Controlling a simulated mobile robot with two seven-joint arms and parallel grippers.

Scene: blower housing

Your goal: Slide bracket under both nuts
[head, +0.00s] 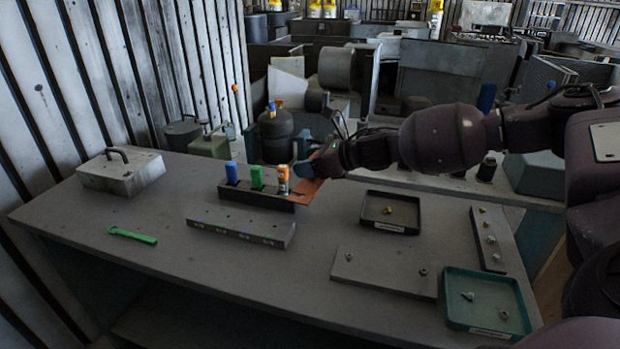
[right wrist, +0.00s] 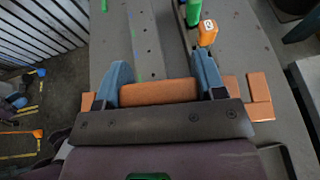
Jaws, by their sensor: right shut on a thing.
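The bracket is an orange-brown flat piece (head: 309,188) beside the right end of the tool rack. My right gripper (head: 312,168) is shut on it. In the right wrist view the bracket (right wrist: 160,92) lies between the blue fingers, and its ends stick out past both of them. I cannot tell whether it touches the table or rack. Two small nut-like fasteners (head: 348,256) (head: 422,271) stand apart on a flat grey plate (head: 385,276), toward the front of the table. The bracket is well behind them. My left gripper is not in view.
The rack (head: 240,195) holds blue, green and orange tools. A drilled grey bar (head: 240,229) lies before it. A dark tray (head: 367,218), a green tray (head: 454,312) and a narrow strip with fasteners (head: 480,225) surround the plate. A metal box (head: 122,178) and green wrench (head: 132,236) lie left.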

